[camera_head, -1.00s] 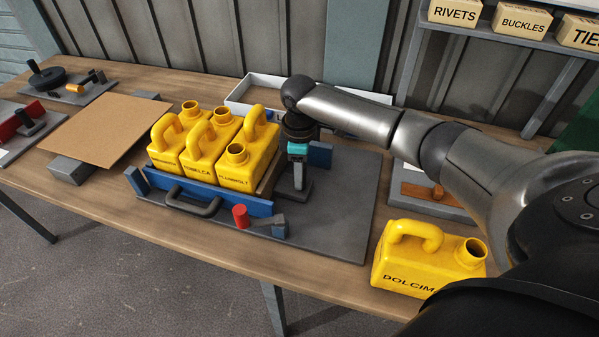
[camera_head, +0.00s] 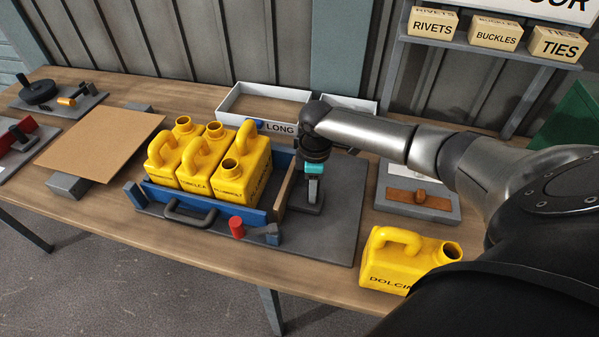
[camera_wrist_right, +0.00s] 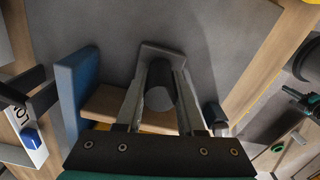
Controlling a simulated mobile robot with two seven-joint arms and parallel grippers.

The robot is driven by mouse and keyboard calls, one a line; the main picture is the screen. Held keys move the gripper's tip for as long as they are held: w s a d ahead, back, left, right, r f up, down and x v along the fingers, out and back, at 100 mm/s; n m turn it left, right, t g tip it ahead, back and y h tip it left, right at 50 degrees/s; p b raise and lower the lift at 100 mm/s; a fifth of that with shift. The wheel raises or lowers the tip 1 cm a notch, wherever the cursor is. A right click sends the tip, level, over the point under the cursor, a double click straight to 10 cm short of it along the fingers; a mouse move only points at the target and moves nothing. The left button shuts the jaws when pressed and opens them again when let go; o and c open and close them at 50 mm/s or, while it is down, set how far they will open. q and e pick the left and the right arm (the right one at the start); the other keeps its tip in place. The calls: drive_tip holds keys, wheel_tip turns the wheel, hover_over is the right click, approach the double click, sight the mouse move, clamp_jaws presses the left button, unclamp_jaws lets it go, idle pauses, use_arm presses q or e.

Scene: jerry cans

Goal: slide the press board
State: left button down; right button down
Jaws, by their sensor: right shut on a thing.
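The press board (camera_head: 286,188) is a wooden plate standing at the right end of the blue-walled frame (camera_head: 205,203). It also shows in the right wrist view (camera_wrist_right: 104,102). Several yellow jerry cans (camera_head: 228,180) stand upright in the frame, left of the board, with a gap between. My right gripper (camera_head: 312,190) points down just right of the board. In the right wrist view its fingers (camera_wrist_right: 162,80) are shut on the dark round handle (camera_wrist_right: 159,97) of the press board. My left gripper is not in view.
The frame sits on a grey base plate (camera_head: 335,225), bare at right. A yellow can (camera_head: 395,262) stands at the front right. A red-capped lever (camera_head: 237,227) sits at the front, a white tray (camera_head: 235,103) behind. A brown panel (camera_head: 100,145) lies left.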

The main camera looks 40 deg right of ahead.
drive_tip(key=s+d+p, duration=0.1)
drive_tip(key=s, duration=0.1)
drive_tip(key=s+d+p, duration=0.2)
drive_tip(key=shift+d+r, duration=0.1)
drive_tip(key=shift+s+d, duration=0.25)
drive_tip(key=shift+d, duration=0.1)
drive_tip(key=c, duration=0.5)
unclamp_jaws()
drive_tip(key=shift+a, duration=0.1)
wheel_tip(320, 180, up, 15)
drive_tip(key=p, duration=0.2)
drive_tip(key=shift+p, duration=0.4)
